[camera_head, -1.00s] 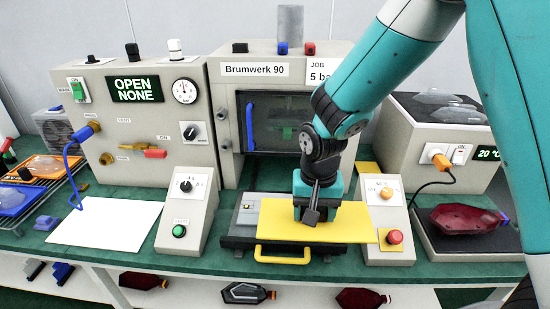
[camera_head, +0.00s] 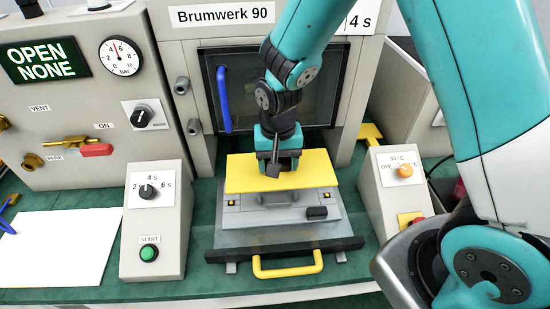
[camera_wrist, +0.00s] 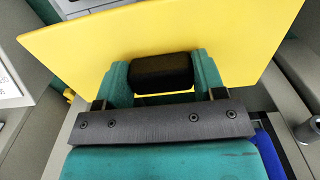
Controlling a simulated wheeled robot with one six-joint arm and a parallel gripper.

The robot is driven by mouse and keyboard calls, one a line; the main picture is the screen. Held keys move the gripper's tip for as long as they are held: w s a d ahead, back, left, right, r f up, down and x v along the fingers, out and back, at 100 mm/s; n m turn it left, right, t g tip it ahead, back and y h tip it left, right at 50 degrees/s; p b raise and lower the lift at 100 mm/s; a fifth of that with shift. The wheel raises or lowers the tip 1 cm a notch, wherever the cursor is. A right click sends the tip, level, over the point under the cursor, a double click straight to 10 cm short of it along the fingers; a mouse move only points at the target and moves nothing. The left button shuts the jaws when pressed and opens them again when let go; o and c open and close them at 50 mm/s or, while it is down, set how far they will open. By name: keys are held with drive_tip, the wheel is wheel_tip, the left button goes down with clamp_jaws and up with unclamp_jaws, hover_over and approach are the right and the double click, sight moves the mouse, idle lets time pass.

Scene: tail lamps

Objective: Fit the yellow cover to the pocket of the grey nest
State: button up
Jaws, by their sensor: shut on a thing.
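The yellow cover (camera_head: 310,172) is a flat plate held level in front of the Brumwerk 90 machine. My gripper (camera_head: 279,168) is shut on a dark knob on top of the cover. In the wrist view the cover (camera_wrist: 75,45) spreads out beyond the fingers, and the dark knob (camera_wrist: 165,70) sits between the fingertips (camera_wrist: 165,76). The grey nest (camera_head: 255,218) is below and nearer than the cover, on a dark drawer with a yellow handle (camera_head: 287,266). The cover hides the nest's back part, and I cannot see the pocket clearly. The cover appears raised above the nest.
The machine's window door with a blue handle (camera_head: 223,98) stands behind my gripper. A timer box with a green button (camera_head: 149,254) is left of the drawer, and a box with an orange knob (camera_head: 404,171) is right. A white sheet (camera_head: 60,248) lies at left.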

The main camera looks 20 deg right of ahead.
drive_tip(key=shift+s+r, duration=0.1)
drive_tip(key=shift+s, duration=0.05)
drive_tip(key=shift+f+b, duration=1.9)
drive_tip(key=shift+f, duration=0.95)
drive_tip(key=shift+f, duration=0.1)
drive_tip(key=shift+f+b, duration=0.6)
drive_tip(key=shift+f, duration=0.6)
drive_tip(key=shift+r, duration=0.1)
drive_tip(key=shift+r+p, duration=0.1)
drive_tip(key=shift+p, duration=0.25)
drive_tip(key=shift+r+p, duration=0.5)
drive_tip(key=shift+p, duration=0.3)
idle(0.5)
